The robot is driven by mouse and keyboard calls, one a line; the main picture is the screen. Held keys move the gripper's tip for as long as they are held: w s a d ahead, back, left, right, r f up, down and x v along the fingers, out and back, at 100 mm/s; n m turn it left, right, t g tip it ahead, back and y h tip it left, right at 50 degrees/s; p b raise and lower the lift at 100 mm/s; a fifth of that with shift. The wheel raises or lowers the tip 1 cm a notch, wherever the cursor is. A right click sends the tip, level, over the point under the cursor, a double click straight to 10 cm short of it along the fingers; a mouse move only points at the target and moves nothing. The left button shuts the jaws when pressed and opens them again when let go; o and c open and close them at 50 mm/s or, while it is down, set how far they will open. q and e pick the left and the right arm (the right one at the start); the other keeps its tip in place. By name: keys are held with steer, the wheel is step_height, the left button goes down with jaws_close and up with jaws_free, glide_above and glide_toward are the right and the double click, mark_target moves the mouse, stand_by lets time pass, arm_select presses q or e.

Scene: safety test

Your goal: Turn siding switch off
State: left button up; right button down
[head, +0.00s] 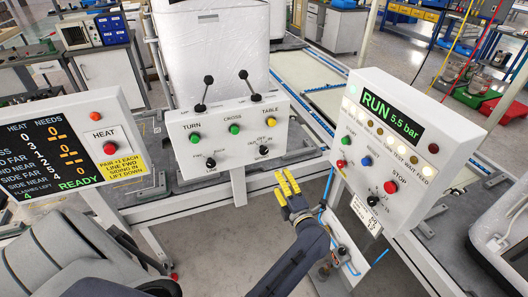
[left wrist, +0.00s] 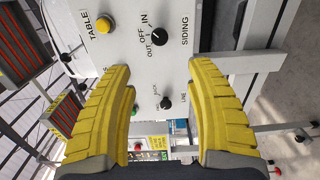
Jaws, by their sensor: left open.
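The siding switch is a black rotary knob (head: 264,150) at the lower right of the white middle panel (head: 190,150). In the left wrist view the knob (left wrist: 159,37) shows with OUT, OFF and IN around it and SIDING beside it. Its pointer direction is too small to tell surely. My left gripper (head: 287,183) is below and right of the knob in the head view, apart from it. In the left wrist view the gripper (left wrist: 160,70) has its yellow fingers spread and empty, with the panel face beyond them. My right gripper is not in view.
The line knob (head: 211,163) sits left of the siding knob. Green and yellow buttons and two black levers (head: 244,75) are above. A control box (head: 390,150) with a red stop button stands close on the right, and a heat display (head: 60,150) on the left.

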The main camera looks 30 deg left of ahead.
mark_target(265, 152)
arm_select(q)
steer(key=x, duration=1.7)
steer(key=shift+w+a, duration=0.1)
steer(key=shift+w, duration=0.05)
jaws_close()
